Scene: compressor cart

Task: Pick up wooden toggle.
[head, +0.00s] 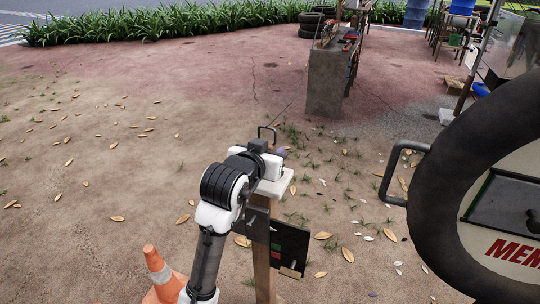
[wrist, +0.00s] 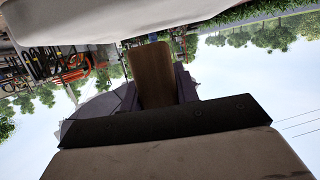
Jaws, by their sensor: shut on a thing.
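The wooden toggle (wrist: 152,75) shows in the wrist view as a brown block, wider than the fingers' gap is deep. My gripper (wrist: 157,88) is shut on it, with a dark finger on each side. In the head view my arm reaches to the top of a wooden post, and the wrist hides most of the gripper and the toggle. I cannot tell there whether the toggle touches anything beneath it.
An orange cone (head: 157,268) stands left. A large black wheel (head: 437,190) and a metal handle (head: 391,172) are at right. Leaf-strewn ground lies open at left.

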